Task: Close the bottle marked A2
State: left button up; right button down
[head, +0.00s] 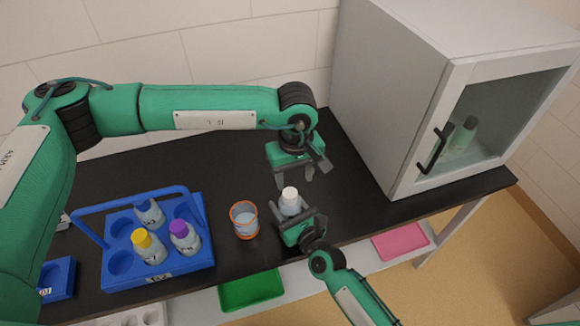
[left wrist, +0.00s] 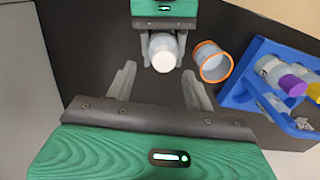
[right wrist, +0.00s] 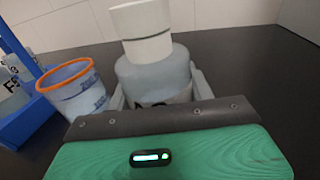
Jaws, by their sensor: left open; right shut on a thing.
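A pale bottle with a white cap (head: 290,198) stands upright near the bench's front edge. My right gripper (head: 296,215) is shut around its body. In the right wrist view the white cap (right wrist: 140,32) sits on top of the bottle (right wrist: 155,75), looking slightly tilted; I cannot tell how tight it is. The bottle's marking is mostly hidden, so I cannot read A2. My left gripper (head: 295,177) is open and empty, behind and above the bottle. In the left wrist view the cap (left wrist: 163,52) lies beyond the open left fingers (left wrist: 158,88).
An orange-rimmed beaker (head: 244,221) stands just left of the bottle. A blue handled rack (head: 120,284) holds yellow-capped, purple-capped and greyish-topped bottles. A glass-door cabinet (head: 400,110) with a bottle inside stands right. A small blue rack (head: 60,277) is far left. The back middle bench is clear.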

aim_at(290, 193)
pick_arm(q)
jog(key=n, duration=0.6)
jog(key=shift+r+n, duration=0.25)
jog(key=shift+n, duration=0.05)
jog(key=n, duration=0.6)
jog(key=shift+a+r, duration=0.1)
jog(key=shift+r, duration=0.15)
jog(key=n, duration=0.6)
jog(key=shift+w+a+r+n, duration=0.15)
jog(key=shift+r+n, duration=0.05)
jog(key=shift+n, duration=0.2)
jog(key=n, duration=0.7)
jog(key=shift+w+a+r, duration=0.1)
jog(key=shift+a+r, duration=0.15)
jog(key=shift+a, duration=0.05)
jog(key=shift+f, duration=4.05)
